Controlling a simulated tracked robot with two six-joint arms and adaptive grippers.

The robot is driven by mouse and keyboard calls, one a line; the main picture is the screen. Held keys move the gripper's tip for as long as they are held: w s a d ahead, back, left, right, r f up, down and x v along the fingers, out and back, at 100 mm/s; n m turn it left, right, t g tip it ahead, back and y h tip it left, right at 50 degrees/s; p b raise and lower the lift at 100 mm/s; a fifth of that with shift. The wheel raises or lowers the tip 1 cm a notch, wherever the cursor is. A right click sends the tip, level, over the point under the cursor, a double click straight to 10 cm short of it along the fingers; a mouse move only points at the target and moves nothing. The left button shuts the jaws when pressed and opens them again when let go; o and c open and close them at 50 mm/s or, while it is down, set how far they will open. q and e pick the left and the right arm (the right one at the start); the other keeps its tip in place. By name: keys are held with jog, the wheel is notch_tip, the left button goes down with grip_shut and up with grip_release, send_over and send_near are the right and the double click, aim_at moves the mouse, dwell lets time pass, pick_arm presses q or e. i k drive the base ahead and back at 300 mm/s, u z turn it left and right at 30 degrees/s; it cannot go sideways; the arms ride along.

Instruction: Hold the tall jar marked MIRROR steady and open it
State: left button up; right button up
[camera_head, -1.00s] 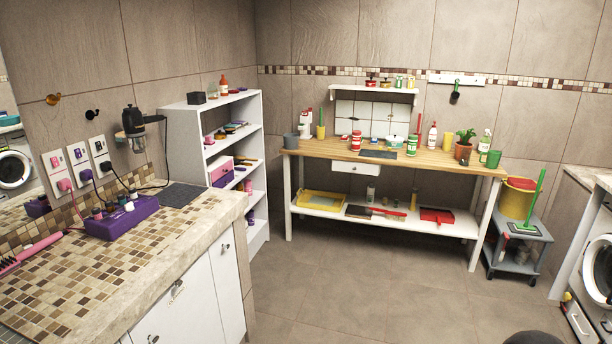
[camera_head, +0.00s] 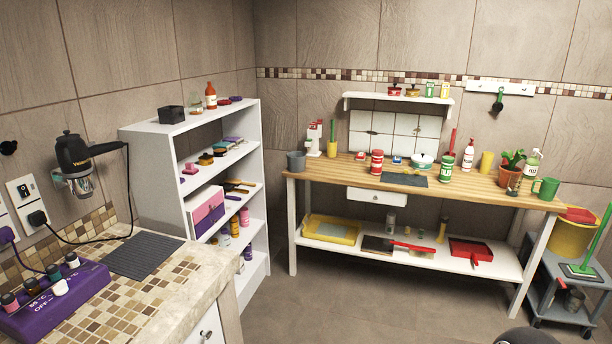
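No label reading MIRROR is legible from here, so I cannot tell which container is the tall jar. A glass jar or cup with a dark top (camera_head: 514,183) stands near the bench's right end. Neither of my grippers shows in the view.
The wooden bench (camera_head: 335,175) holds a dark mat (camera_head: 405,180), a white pot (camera_head: 422,162), bottles and a green mug (camera_head: 546,188). A white shelf unit (camera_head: 165,150) stands left of it. A tiled counter (camera_head: 170,285) fills the near left. A grey trolley (camera_head: 560,295) stands at right. Floor before the bench is clear.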

aim_at(376, 166)
jog(key=z, duration=0.15)
jog(key=i, duration=1.4)
jog(key=z, duration=0.4)
jog(key=i, duration=1.2)
jog(key=z, duration=0.15)
